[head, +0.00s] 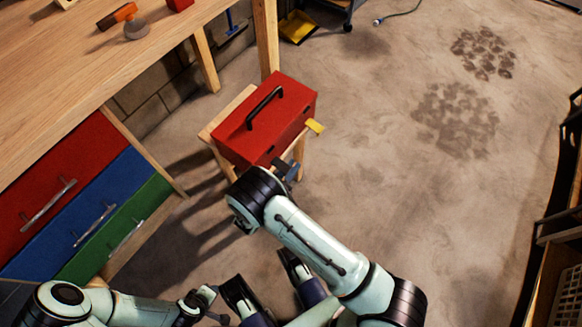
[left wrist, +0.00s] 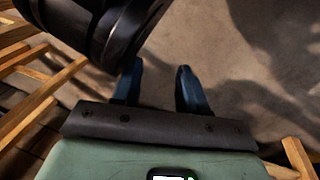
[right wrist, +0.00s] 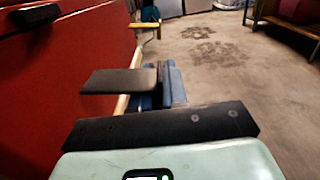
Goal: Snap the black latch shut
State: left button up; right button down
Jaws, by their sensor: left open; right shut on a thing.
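A red toolbox (head: 262,117) with a black handle (head: 265,106) on top stands on a wooden stool. My right gripper (head: 288,170) is low at its near side. In the right wrist view, the red toolbox wall (right wrist: 85,75) fills the left. My right gripper (right wrist: 165,75) is shut on the black latch (right wrist: 118,80), a flat plate that sticks out from between the blue fingers toward the box. A small black block (right wrist: 35,15) sits higher on the red wall. The latch is mostly hidden in the head view. My left gripper (left wrist: 160,75) is open and empty.
A yellow tab (head: 315,126) sticks out at the toolbox's right. The stool (head: 207,133) has a narrow top. A workbench (head: 100,75) with red, blue and green drawers stands at left. Crates (head: 570,235) stand at far right. The floor between is clear.

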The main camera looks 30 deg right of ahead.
pick_arm(q)
jog(key=shift+w, duration=0.1)
notch_tip(320, 180, up, 3)
jog(key=w+t+p, duration=0.1)
jog(key=w+p, duration=0.1)
jog(key=w, duration=0.1)
jog(key=s+d+r+g+p, duration=0.1)
jog(key=s+d+r+p, duration=0.1)
jog(key=s, duration=0.3)
jog(key=s+d+r+m+g+h+p, duration=0.1)
jog(key=s+d+r+g+p, duration=0.1)
jog(key=s+d+r+p, duration=0.1)
jog(key=shift+s+d+r+h+p, duration=0.25)
jog(key=shift+s+r+p, duration=0.2)
jog(key=shift+s+r, duration=0.6)
pick_arm(e)
notch_tip(320, 180, up, 8)
jog(key=w+a+n, duration=0.1)
jog(key=w+n, duration=0.1)
jog(key=n, duration=1.6)
jog(key=shift+w+n, duration=0.15)
jog(key=shift+n, duration=0.15)
pick_arm(q)
jog(key=shift+r, duration=0.1)
pick_arm(e)
jog(key=shift+a+r, duration=0.1)
